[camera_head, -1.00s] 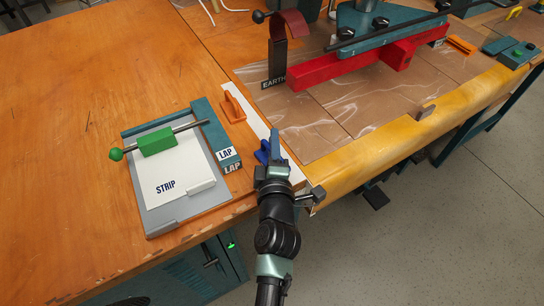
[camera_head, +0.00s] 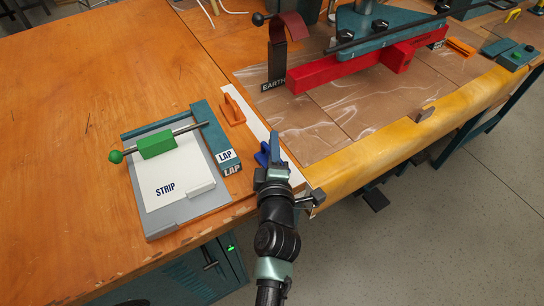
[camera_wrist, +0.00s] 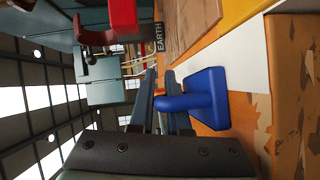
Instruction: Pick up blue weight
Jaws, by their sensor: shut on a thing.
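The blue weight (camera_wrist: 205,98) has a flat base and a rounded handle. In the wrist view its handle is between the fingers of my gripper (camera_wrist: 165,100), and its base faces the white strip and wooden surface. In the head view the blue weight (camera_head: 262,154) shows just left of my gripper (camera_head: 274,150), at the table's front edge, partly hidden by it. My gripper is shut on the handle. I cannot tell whether the base is clear of the surface.
An orange weight (camera_head: 233,108) stands on the white strip (camera_head: 258,118) further back. A teal LAP block (camera_head: 212,130) and the STRIP plate with its green clamp (camera_head: 157,145) lie to the left. A red bar (camera_head: 335,72) and a yellow edge beam (camera_head: 400,137) are to the right.

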